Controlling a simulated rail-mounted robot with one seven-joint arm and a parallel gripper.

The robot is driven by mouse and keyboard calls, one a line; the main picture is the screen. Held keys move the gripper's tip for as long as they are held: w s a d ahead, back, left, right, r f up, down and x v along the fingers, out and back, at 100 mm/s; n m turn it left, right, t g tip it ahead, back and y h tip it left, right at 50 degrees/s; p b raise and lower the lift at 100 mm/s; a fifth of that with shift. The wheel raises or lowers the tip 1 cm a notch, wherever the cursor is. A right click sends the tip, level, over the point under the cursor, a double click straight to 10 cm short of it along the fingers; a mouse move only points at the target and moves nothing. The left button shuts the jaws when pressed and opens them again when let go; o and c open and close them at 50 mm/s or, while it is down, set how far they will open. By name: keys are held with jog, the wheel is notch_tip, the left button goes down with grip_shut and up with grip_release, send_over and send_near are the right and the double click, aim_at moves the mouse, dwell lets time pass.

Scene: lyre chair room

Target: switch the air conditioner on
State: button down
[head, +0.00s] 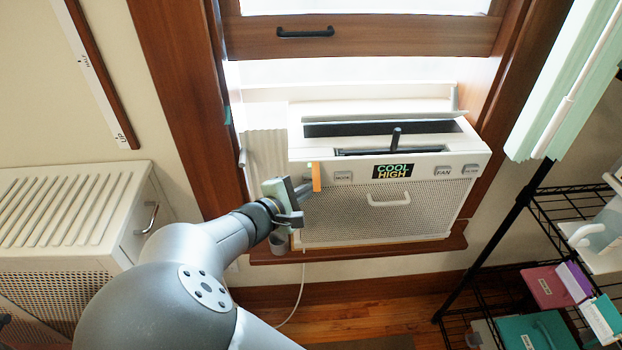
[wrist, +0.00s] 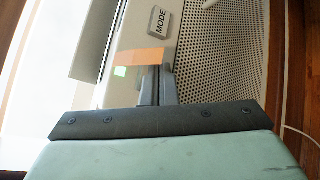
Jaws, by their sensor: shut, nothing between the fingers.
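The white air conditioner (head: 465,185) sits in the window opening. Its dark display (head: 393,171) reads COOL HIGH in coloured letters. A MODE button (head: 343,176) is left of the display. A FAN button (head: 443,171) and another grey button (head: 470,169) are to its right. An orange strip (head: 316,178) is near the left end of the front. My gripper (head: 302,189) is shut and empty at that left end.
A white slatted cabinet (head: 70,205) stands at the left. The wooden sill (head: 375,249) runs under the unit. A black wire rack (head: 480,245) with boxes is at the right. A front handle (head: 389,201) sticks out below the display.

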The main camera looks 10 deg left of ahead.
jog(key=shift+s+d, duration=0.1)
jog(key=shift+s, duration=0.25)
jog(key=shift+s+d+p, duration=0.15)
jog(key=shift+s+d, duration=0.1)
jog(key=shift+s, duration=0.55)
jog(key=shift+s+d+p, duration=0.1)
jog(key=shift+s+d, duration=0.2)
jog(key=shift+s, duration=0.45)
jog(key=shift+s+d+p, duration=0.15)
jog(key=shift+s+d, duration=0.1)
jog(key=shift+s, duration=0.55)
jog(key=shift+d, duration=0.1)
jog(key=s+d+f+m+g+h, duration=0.15)
jog(key=d+m+g, duration=0.35)
jog(key=d, duration=0.5)
jog(key=s+d+f+m+g+y, duration=0.15)
jog(key=d+m+g, duration=0.35)
jog(key=d, duration=0.5)
jog(key=s+d+r+m+g+y, duration=0.1)
jog(key=s+d+r+m+y, duration=0.2)
jog(key=s, duration=0.3)
jog(key=s+d+r+m+g+y, duration=0.2)
jog(key=s+d+m+y, duration=0.1)
jog(key=s+m, duration=0.3)
jog(key=shift+s+d+r+y, duration=0.3)
jog(key=shift+s+r+y, duration=0.1)
jog(key=shift+s+y, duration=0.1)
